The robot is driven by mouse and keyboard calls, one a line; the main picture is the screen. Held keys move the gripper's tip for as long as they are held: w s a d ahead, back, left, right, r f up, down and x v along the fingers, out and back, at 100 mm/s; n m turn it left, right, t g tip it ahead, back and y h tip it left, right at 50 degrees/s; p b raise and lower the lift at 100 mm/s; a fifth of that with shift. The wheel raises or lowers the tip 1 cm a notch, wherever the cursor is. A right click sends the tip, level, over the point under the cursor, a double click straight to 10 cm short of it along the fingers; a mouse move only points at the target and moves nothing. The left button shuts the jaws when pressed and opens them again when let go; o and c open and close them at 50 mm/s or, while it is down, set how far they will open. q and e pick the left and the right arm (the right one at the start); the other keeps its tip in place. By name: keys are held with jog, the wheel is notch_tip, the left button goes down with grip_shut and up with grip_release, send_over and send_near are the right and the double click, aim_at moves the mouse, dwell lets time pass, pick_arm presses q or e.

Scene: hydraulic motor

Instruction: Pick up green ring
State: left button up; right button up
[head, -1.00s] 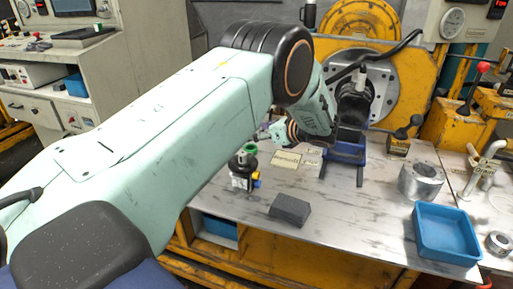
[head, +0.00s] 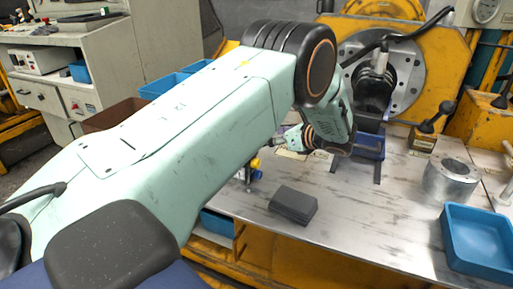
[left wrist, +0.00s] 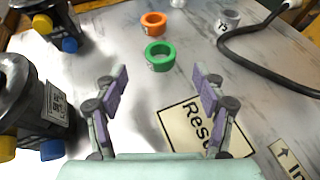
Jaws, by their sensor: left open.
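The green ring (left wrist: 160,56) lies flat on the metal table in the left wrist view, a little beyond the fingertips. It carries a small pale label on its side. My left gripper (left wrist: 158,82) is open and empty, its two purple-grey fingers spread either side of the line to the ring, not touching it. In the head view my left arm comes in from the left and my gripper (head: 283,141) is partly hidden behind it. The green ring is not visible there now. My right gripper does not show.
An orange ring (left wrist: 153,23) lies just beyond the green one, with a grey labelled ring (left wrist: 229,19) to the right. A black cable (left wrist: 262,60) curves at right. Dark components (left wrist: 38,110) stand at left. A dark grey block (head: 293,205) and blue tray (head: 478,240) sit on the table.

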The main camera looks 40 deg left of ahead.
pick_arm(q)
jog(key=shift+s+a+f, duration=0.15)
jog(key=shift+a+f, duration=0.15)
jog(key=shift+f, duration=0.1)
jog(key=shift+b+x, duration=0.5)
jog(key=shift+x, duration=0.3)
jog(key=b+x, duration=0.1)
jog(key=x, duration=0.1)
jog(key=b+x, duration=0.1)
jog(key=x, duration=0.3)
jog(key=shift+d+f+b, duration=0.15)
jog(key=shift+f+b, duration=0.1)
jog(key=shift+b, duration=0.15)
jog(key=shift+r, duration=0.2)
jog(key=shift+c, duration=0.4)
jog(key=shift+f, duration=0.1)
jog(key=c, duration=0.8)
